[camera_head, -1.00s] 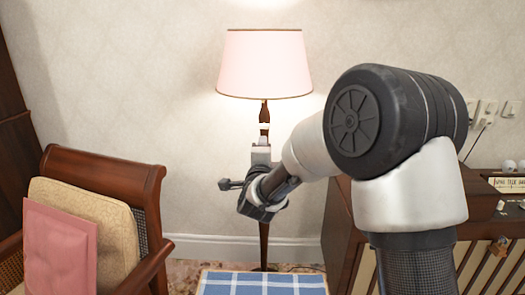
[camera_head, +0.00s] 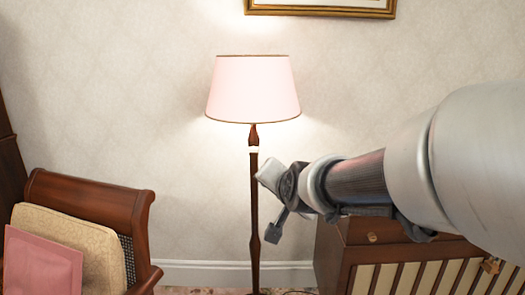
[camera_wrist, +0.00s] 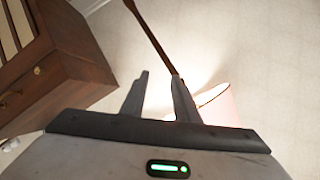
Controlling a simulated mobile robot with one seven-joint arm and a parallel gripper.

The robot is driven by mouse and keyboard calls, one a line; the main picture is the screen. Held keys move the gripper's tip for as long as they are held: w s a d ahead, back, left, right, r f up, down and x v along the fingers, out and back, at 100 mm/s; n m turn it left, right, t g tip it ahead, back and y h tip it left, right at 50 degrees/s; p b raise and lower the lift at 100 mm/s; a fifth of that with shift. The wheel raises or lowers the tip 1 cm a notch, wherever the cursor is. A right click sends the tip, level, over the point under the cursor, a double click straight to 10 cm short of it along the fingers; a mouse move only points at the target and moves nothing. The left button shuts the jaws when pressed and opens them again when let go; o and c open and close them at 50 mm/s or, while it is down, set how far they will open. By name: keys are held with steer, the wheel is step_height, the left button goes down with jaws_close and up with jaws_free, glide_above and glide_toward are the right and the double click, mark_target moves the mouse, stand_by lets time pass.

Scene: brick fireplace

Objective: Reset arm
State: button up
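My gripper (camera_wrist: 160,76) shows in the wrist view with its two fingers apart and nothing between them. In the head view my arm reaches in from the right edge, and its end is beside the floor lamp's pole (camera_head: 254,200). The lamp's pink shade (camera_head: 253,90) is above and left of the arm's end. In the tilted wrist view the pole passes behind the right fingertip, and the shade (camera_wrist: 217,106) is right of the fingers. I cannot tell whether the gripper touches the lamp.
A wooden armchair (camera_head: 92,202) with a tan cushion (camera_head: 100,262) and a pink cushion (camera_head: 42,265) stands at left. A wooden cabinet (camera_head: 372,232) is at lower right, partly behind my arm; it is upper left in the wrist view (camera_wrist: 55,70). A gold-framed picture (camera_head: 320,8) hangs above.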

steer(key=s+d+f+n+g+h, duration=0.15)
steer(key=s+d, duration=0.25)
steer(key=s, duration=0.4)
steer(key=s+d+f+n+g, duration=0.1)
steer(key=s+d+n+g, duration=0.2)
steer(key=s, duration=0.5)
steer(key=s+d+f+n+g+h, duration=0.15)
steer(key=s+d, duration=0.25)
steer(key=s, duration=0.4)
step_height(320, 180, up, 26)
steer(key=s+p, duration=0.1)
steer(key=p, duration=2.5)
steer(key=shift+s+n+y+p, duration=0.3)
steer(key=shift+p, duration=0.05)
steer(key=shift+d, duration=0.1)
